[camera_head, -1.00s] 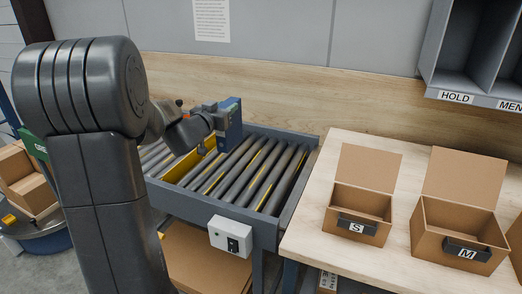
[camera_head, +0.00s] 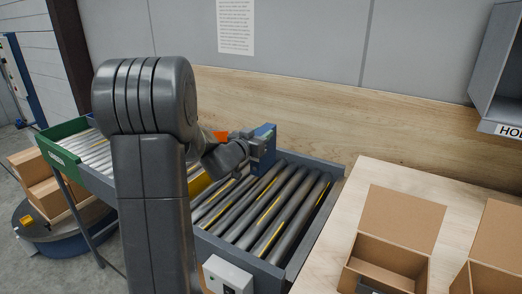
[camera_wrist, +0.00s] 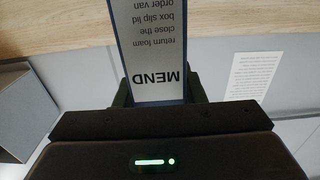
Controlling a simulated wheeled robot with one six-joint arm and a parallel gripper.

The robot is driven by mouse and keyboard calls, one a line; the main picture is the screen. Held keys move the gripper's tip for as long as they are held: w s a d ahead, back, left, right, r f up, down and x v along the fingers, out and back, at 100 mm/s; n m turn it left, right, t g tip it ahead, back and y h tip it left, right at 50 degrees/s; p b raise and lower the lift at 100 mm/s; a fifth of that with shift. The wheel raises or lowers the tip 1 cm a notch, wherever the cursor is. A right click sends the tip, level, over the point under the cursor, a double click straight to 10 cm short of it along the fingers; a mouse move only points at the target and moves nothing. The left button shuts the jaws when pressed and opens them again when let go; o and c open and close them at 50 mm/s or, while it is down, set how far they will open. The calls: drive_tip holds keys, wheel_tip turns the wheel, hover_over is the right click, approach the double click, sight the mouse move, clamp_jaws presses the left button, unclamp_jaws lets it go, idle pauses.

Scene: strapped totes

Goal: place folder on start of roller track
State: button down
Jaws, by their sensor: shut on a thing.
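My gripper (camera_head: 252,152) is shut on a blue folder (camera_head: 266,146) and holds it upright above the far side of the roller track (camera_head: 262,215). In the wrist view the folder (camera_wrist: 157,50) stands between my gripper's fingers (camera_wrist: 160,92). It has a blue edge and a grey label that reads "MEND" with smaller lines of text, upside down. The track has grey rollers with yellow stripes and a dark blue-grey frame. Another stretch of rollers with a green end (camera_head: 62,142) shows at the left. My arm hides the part between.
A wooden bench with an open cardboard box (camera_head: 388,262) stands right of the track. A grey shelf (camera_head: 502,75) hangs at the upper right. A control box (camera_head: 228,275) is on the track's front. Cartons (camera_head: 38,178) sit on a round table at the left.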

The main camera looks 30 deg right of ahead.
drive_tip(key=shift+f+b, duration=0.3)
drive_tip(key=shift+f, duration=1.55)
drive_tip(key=c, duration=0.9)
unclamp_jaws()
drive_tip(key=v, duration=1.2)
drive_tip(key=shift+b, duration=0.35)
